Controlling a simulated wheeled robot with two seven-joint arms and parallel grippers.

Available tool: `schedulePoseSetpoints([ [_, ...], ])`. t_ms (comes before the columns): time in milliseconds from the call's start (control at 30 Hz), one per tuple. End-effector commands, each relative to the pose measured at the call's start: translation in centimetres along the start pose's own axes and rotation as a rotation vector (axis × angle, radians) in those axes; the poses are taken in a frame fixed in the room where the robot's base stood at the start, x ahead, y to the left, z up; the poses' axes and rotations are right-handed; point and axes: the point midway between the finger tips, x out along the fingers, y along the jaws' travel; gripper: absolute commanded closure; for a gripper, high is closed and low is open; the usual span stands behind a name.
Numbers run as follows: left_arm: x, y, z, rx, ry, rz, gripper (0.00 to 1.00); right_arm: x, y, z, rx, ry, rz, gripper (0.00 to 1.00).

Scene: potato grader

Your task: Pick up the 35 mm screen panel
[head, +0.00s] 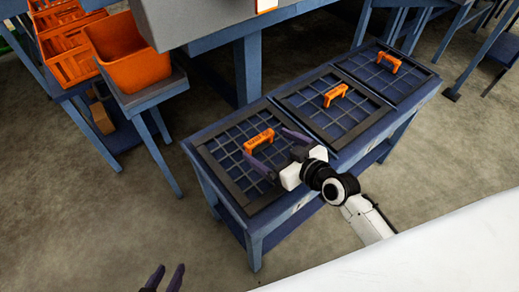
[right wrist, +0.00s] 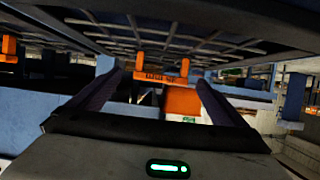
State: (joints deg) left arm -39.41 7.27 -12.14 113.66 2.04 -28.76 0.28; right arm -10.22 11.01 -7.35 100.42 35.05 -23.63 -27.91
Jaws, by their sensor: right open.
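Three dark screen panels with wire grids lie in a row on a blue bench (head: 255,243), each with an orange handle. The near-left panel (head: 222,150) has its handle (head: 259,139) close to my right gripper (head: 266,148). My right gripper is open, its fingers pointing toward that handle, with nothing held. In the right wrist view the handle (right wrist: 160,76) shows between and beyond the fingertips; its marking is too small to read surely. The middle panel (head: 312,104) and far-right panel (head: 385,72) lie farther along. My left gripper (head: 170,268) is open and empty at the bottom edge.
An orange bin (head: 130,58) stands on a blue stand at the left, with orange crates (head: 65,50) behind it. The concrete floor left of the bench is clear.

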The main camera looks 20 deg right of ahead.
Motion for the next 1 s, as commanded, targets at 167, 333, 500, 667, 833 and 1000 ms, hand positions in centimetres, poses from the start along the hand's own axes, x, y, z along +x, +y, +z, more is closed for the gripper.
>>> schedulePoseSetpoints([
  [167,0.2,0.0,0.1,0.001,0.003,0.001,0.69,2.0,-0.2,0.2,0.003,0.0,-0.001,0.03],
  [333,0.4,0.1,0.1,0.004,0.007,0.003,0.69,4.5,-0.2,0.3,0.001,0.0,0.0,0.03],
  [500,0.3,0.2,-0.3,0.005,0.015,0.004,0.69,5.3,-0.2,0.3,0.001,-0.001,0.0,0.03],
  [667,0.3,0.2,-0.4,0.004,0.015,0.004,0.69,5.3,-0.2,0.3,0.0,-0.001,0.0,0.03],
  [833,0.4,0.3,-0.3,0.003,0.014,0.005,0.69,5.3,-0.2,0.3,0.0,-0.002,0.0,0.3],
  [1000,0.4,0.3,-0.1,0.003,0.01,0.005,0.69,5.3,-0.2,0.3,0.0,-0.002,0.0,0.59],
])
